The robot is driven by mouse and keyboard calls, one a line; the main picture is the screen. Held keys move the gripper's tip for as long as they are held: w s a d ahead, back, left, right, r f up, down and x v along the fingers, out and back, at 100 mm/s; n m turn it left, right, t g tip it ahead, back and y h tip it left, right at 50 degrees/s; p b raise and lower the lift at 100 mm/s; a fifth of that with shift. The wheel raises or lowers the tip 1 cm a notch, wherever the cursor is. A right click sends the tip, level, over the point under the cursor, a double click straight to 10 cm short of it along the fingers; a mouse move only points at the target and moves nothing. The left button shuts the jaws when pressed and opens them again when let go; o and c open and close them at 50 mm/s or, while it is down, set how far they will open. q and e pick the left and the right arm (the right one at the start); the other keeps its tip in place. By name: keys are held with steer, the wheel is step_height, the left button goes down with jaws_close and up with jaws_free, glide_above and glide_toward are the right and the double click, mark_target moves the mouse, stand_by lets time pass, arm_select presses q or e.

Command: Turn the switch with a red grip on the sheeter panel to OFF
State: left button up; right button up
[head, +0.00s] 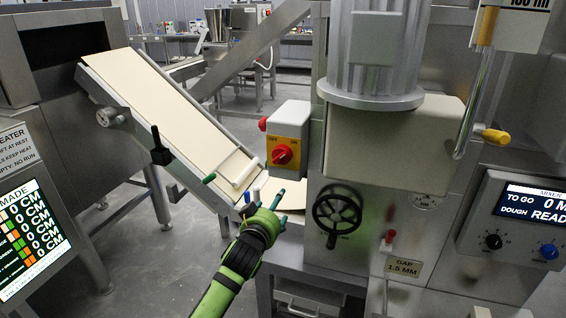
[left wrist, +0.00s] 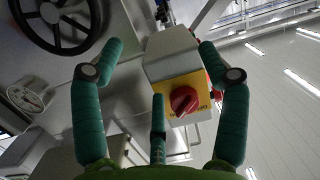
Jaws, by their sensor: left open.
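The switch with a red grip (head: 281,155) sits on a yellow plate (head: 289,146) on the front of a grey box (head: 290,117), fixed to the side of the sheeter. In the left wrist view the red grip (left wrist: 184,100) lies ahead, between my spread fingers. My left gripper (head: 263,203) is green with teal fingertips. In the head view it is just below the switch, apart from it. It is open and empty; its fingers also show in the left wrist view (left wrist: 158,95). My right gripper is not in view.
A black handwheel (head: 338,209) is right of my left gripper. A red knob (head: 263,123) sticks out on the box's left side.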

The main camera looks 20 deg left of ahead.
arm_select(q)
steer(key=t, duration=0.2)
glide_toward(280, 159)
steer(key=w, duration=0.3)
steer(key=shift+n, duration=0.4)
steer(key=w+p, duration=0.1)
steer(key=w, duration=0.5)
steer(key=shift+w+a+p, duration=0.2)
steer(key=shift+w+p, duration=0.1)
steer(key=shift+p, duration=0.1)
steer(key=shift+w, duration=0.35)
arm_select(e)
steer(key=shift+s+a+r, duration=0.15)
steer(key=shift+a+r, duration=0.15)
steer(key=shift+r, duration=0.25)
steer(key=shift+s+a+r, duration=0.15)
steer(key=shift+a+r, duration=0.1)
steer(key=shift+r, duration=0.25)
arm_select(q)
steer(key=c, duration=1.1)
